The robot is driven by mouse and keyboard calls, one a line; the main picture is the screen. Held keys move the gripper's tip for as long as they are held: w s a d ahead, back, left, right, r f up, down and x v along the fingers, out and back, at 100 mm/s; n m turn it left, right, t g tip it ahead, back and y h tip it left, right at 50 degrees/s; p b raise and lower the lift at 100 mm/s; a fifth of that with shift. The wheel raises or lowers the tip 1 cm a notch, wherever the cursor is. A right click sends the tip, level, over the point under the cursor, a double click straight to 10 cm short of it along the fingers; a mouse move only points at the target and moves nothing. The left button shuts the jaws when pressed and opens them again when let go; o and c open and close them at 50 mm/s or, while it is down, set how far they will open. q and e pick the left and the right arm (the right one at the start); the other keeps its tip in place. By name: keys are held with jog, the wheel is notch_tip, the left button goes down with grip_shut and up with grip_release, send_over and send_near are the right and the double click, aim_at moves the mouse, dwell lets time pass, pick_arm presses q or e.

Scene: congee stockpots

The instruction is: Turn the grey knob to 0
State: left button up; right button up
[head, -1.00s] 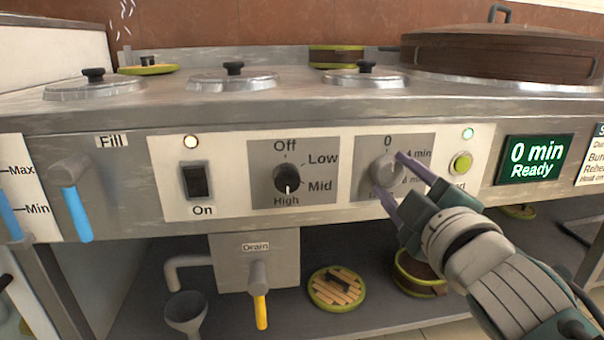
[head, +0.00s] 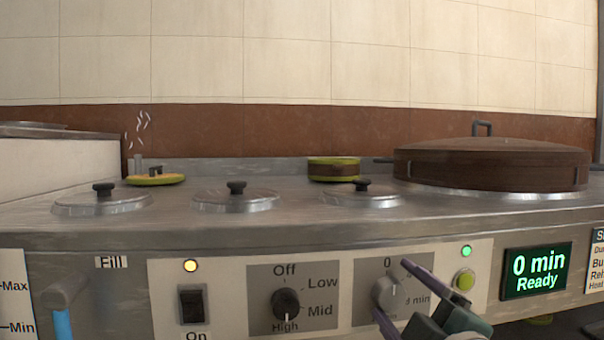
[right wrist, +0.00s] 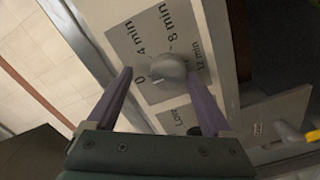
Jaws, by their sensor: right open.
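My right gripper (head: 391,288) is open. Its purple fingers lie on either side of the knob, with gaps visible in the right wrist view (right wrist: 160,74). Whether the fingertips reach past its face is unclear. My left gripper is out of view.
The black heat knob (head: 286,304) points towards High. The black switch (head: 192,305) is at its left. Lidded pots stand on the counter above.

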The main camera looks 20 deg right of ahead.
jog(key=r+p, duration=0.1)
jog(key=r, duration=0.1)
jog(key=r+p, duration=0.2)
jog(key=r, duration=0.1)
jog(key=r+p, duration=0.2)
jog(key=shift+a+r, duration=0.25)
jog(key=shift+r, duration=0.15)
notch_tip(320, 180, up, 11)
jog(key=p, duration=0.7)
jog(key=shift+d, duration=0.3)
